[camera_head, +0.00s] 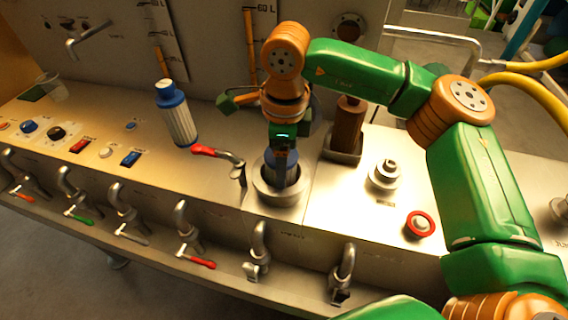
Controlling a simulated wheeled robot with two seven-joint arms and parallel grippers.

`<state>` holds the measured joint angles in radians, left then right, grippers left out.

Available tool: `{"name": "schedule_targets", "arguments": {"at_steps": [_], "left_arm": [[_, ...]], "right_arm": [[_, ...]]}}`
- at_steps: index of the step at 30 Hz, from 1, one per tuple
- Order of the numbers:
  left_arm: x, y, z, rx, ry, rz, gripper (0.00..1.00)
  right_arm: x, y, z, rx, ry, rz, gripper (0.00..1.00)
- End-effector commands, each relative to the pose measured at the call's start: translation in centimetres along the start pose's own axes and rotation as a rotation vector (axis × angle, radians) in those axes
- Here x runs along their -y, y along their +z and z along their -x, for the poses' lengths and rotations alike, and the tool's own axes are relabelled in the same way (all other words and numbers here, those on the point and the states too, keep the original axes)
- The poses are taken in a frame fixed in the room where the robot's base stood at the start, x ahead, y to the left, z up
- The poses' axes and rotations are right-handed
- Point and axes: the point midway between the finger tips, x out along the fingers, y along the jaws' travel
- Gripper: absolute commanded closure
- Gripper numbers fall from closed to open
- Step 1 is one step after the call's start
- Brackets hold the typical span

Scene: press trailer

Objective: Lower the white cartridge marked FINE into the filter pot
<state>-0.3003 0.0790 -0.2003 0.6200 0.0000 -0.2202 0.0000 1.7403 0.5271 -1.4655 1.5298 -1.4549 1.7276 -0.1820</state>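The filter pot (277,194) is a round metal cup with a thick rim, set in the steel counter. A blue-topped cartridge (285,174) is inside its opening, with its top showing above the rim. Its lower part and any marking are hidden. My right gripper (284,158) points down over the pot and appears shut on the cartridge's top. A white ribbed cartridge with a blue cap (178,119) stands tilted in the picture on the counter to the left. I cannot read FINE on either one. My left gripper is not in view.
A red-handled lever (216,152) is just left of the pot. A brown cartridge (348,124) stands in a metal tray (343,148) behind right. A metal knob (386,172) and a red-ringed button (420,224) are further right. Several taps line the front.

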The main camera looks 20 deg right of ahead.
Motion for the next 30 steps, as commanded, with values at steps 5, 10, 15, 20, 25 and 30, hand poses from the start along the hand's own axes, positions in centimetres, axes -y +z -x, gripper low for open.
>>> {"name": "schedule_targets", "arguments": {"at_steps": [5,10,15,20,25,30], "left_arm": [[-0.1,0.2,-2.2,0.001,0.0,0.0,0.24],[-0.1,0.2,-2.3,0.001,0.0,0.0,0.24],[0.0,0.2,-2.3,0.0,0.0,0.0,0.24],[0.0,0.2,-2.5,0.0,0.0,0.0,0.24],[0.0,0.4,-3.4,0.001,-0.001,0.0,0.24],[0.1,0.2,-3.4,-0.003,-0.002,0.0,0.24]], "right_arm": [[-1.2,-0.5,-3.9,-0.041,0.048,0.02,0.95],[-1.3,-0.5,-4.0,-0.041,0.047,0.024,0.95],[-1.3,-0.5,-4.0,-0.042,0.048,0.024,0.01],[-1.3,-0.5,-3.6,-0.038,0.043,0.023,0.0],[-1.3,-0.8,0.4,-0.003,0.016,0.017,0.0],[-1.2,-1.1,5.0,0.042,-0.011,0.008,0.0]]}}
